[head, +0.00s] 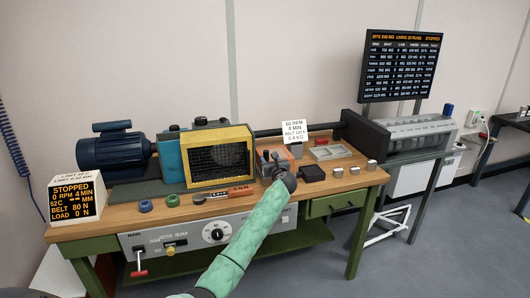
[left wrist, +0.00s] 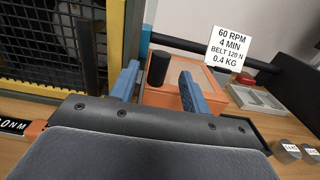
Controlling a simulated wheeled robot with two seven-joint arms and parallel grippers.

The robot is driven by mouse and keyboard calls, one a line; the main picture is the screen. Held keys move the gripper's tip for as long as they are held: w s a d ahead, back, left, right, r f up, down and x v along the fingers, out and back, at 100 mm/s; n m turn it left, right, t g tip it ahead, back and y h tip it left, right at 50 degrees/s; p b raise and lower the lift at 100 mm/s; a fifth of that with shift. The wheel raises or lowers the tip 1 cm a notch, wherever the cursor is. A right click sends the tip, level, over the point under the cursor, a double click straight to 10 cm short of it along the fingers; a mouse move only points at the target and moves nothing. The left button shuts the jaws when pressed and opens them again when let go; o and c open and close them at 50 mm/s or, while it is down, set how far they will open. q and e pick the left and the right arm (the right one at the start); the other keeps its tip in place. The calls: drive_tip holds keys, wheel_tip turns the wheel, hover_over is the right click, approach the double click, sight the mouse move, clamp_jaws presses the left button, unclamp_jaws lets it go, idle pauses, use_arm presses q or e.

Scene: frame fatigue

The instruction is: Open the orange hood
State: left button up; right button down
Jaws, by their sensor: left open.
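The orange hood (left wrist: 172,98) is a low orange box with a lighter panel on top, seen in the left wrist view. A black cylindrical knob (left wrist: 159,67) stands up at it. In the head view only a bit of the orange hood (head: 296,151) shows, behind my gripper and under the sign. My left gripper (head: 272,157) is over this area. In the left wrist view its two blue fingers are open, one on each side of the knob in the picture; I cannot tell whether they touch it. My right gripper is not in view.
A yellow-framed mesh guard (head: 220,156) stands close on the left, with a blue motor (head: 112,152) beyond it. A white sign (head: 294,131) rises behind the hood. A grey tray (head: 329,152) and several small metal weights (head: 332,173) lie to the right on the wooden bench.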

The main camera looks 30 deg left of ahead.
sight(265, 152)
use_arm(q)
drive_tip(key=shift+p+x, duration=0.85)
drive_tip(key=shift+x, duration=2.9)
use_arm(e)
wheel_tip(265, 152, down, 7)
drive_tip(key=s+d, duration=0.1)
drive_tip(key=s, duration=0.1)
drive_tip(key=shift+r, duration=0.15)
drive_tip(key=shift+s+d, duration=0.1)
use_arm(q)
clamp_jaws()
